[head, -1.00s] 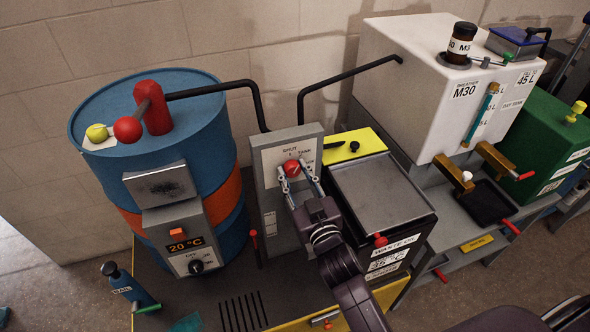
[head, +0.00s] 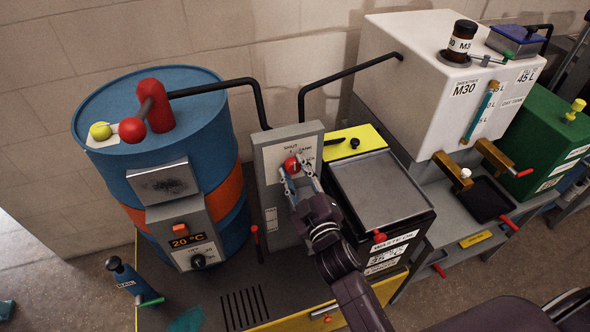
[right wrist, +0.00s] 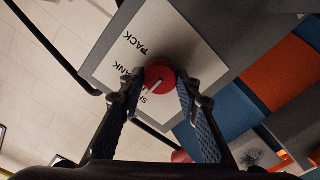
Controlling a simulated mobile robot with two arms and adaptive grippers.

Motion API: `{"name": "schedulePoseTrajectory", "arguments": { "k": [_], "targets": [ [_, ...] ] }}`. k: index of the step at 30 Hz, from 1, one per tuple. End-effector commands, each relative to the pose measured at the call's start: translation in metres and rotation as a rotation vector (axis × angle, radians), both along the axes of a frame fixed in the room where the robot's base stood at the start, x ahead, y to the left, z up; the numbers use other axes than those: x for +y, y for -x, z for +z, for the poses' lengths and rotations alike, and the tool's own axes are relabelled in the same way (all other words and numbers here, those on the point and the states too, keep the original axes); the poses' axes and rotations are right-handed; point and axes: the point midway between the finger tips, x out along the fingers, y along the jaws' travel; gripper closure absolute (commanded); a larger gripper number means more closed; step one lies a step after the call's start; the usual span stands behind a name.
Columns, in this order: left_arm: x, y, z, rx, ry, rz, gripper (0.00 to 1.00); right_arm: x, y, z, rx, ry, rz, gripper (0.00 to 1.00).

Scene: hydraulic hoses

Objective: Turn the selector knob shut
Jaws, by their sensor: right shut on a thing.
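The selector knob (head: 291,165) is red and round, on the pale label plate (head: 274,160) of a grey upright panel. The plate reads SHUT, TANK and PACK, partly covered. My right gripper (head: 297,169) is shut on the knob, one finger on each side. In the right wrist view the knob (right wrist: 158,73) sits between the fingertips (right wrist: 160,82), and its white pointer line points lower left, towards the partly hidden SHUT lettering. My left gripper is not in view.
A blue drum (head: 150,105) with an orange band stands left of the panel. A black waste oil box (head: 407,222) stands close on the right, with a white tank (head: 430,70) beyond. Black pipes (head: 262,105) run above the panel. A red lever (head: 256,238) is low beside it.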

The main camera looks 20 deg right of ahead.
Motion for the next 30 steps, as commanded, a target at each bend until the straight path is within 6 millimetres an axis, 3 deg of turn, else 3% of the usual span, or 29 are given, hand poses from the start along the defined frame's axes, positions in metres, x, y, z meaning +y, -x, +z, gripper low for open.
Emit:
{"name": "schedulePoseTrajectory", "arguments": {
  "k": [9, 10, 15, 25, 30],
  "targets": [
    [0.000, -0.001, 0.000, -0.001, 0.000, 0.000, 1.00, 0.000, 0.000, 0.001, -0.002, 0.006, 0.001, 0.93],
    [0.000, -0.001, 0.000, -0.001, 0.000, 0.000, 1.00, 0.000, 0.000, 0.001, -0.002, 0.006, 0.001, 0.68],
    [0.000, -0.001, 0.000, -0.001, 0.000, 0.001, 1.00, 0.000, 0.000, 0.000, -0.001, 0.005, 0.001, 0.51],
    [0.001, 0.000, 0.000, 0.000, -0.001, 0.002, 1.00, 0.000, 0.003, -0.001, 0.001, 0.003, 0.000, 0.51],
    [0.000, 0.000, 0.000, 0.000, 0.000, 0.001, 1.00, -0.001, 0.024, -0.002, 0.003, 0.003, 0.000, 0.51]
  ]
}}
